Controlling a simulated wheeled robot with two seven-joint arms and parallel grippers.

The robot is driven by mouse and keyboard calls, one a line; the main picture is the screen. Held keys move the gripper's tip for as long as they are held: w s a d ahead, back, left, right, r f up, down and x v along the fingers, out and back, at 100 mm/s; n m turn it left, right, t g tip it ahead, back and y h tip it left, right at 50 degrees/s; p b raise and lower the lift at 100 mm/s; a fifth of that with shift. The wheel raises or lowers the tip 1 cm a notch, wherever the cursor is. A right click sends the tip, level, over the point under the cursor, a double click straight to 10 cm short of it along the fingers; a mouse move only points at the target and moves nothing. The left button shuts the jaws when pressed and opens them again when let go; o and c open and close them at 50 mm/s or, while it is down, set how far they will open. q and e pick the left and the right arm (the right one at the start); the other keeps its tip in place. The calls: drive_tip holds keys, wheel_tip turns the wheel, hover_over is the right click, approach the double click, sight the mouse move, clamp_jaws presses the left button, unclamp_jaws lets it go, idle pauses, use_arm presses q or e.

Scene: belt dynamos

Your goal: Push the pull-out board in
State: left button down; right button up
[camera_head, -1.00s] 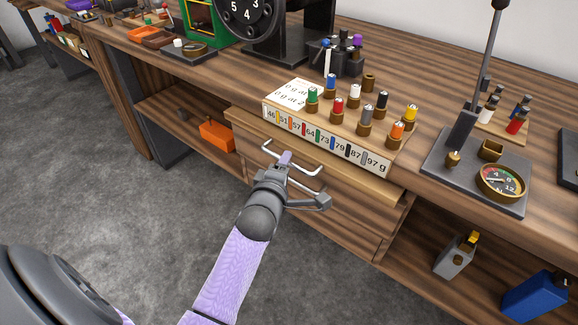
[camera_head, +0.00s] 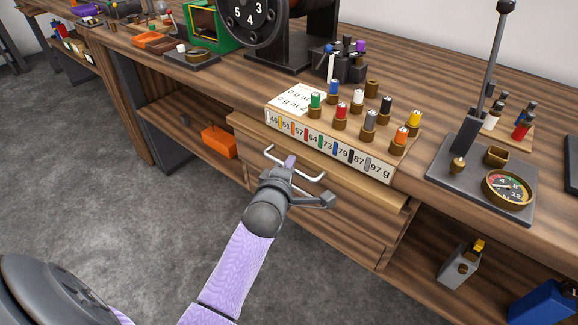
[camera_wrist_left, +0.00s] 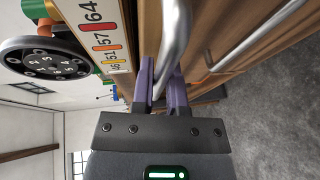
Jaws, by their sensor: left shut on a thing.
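The pull-out board (camera_head: 385,193) is a wooden slab just under the bench top. Its front edge stands out a little past the labelled rack above it. A pale metal bar handle (camera_head: 312,178) is on its front. My left gripper (camera_head: 290,162) is at the middle of this handle, coming from the front. In the left wrist view the purple fingers (camera_wrist_left: 162,90) of my left gripper are closed around the handle bar (camera_wrist_left: 177,38). The exact contact is partly hidden by the fingers. My right gripper is not in view.
A numbered rack (camera_head: 330,146) with several coloured-top weights stands right above the board. A lever base with a round gauge (camera_head: 507,187) is on the bench at right. Drawer fronts (camera_head: 345,225) lie below the board. An orange box (camera_head: 218,141) sits on the left shelf. The floor in front is clear.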

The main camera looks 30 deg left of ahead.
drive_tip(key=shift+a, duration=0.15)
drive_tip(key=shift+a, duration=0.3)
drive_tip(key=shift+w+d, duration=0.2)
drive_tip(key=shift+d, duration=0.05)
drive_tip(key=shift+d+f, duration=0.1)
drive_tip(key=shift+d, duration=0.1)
